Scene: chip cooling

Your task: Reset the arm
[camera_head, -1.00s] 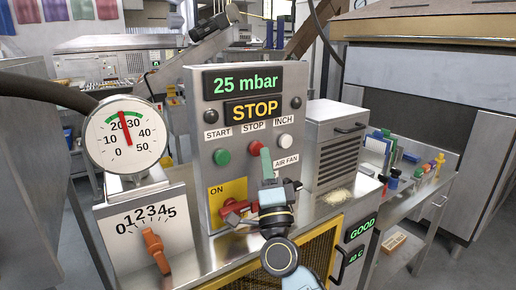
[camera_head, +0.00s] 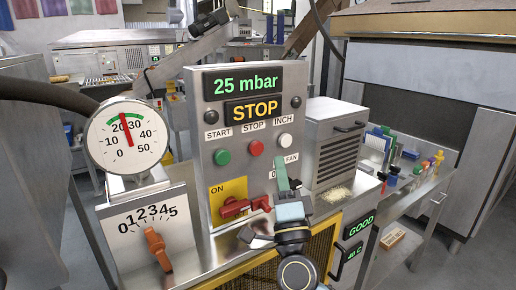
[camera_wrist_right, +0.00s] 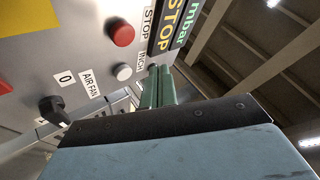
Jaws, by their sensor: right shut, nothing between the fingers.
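My right gripper (camera_head: 281,165) shows in the head view in front of the lower right of the grey control panel (camera_head: 207,133). Its green fingers point up and are closed together with nothing between them. They partly cover the AIR FAN label. The fingers also show in the wrist view (camera_wrist_right: 158,88), beside the white INCH button (camera_wrist_right: 123,72). The red handle (camera_head: 236,208) beside the ON plate lies to the left of my gripper, apart from it. My left gripper is not in view.
The panel reads 25 mbar and STOP, with green START (camera_head: 222,157) and red STOP (camera_head: 255,147) buttons. A dial gauge (camera_head: 128,140) and orange lever (camera_head: 157,250) stand at left. A vented steel box (camera_head: 334,150) and side table with small items stand at right.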

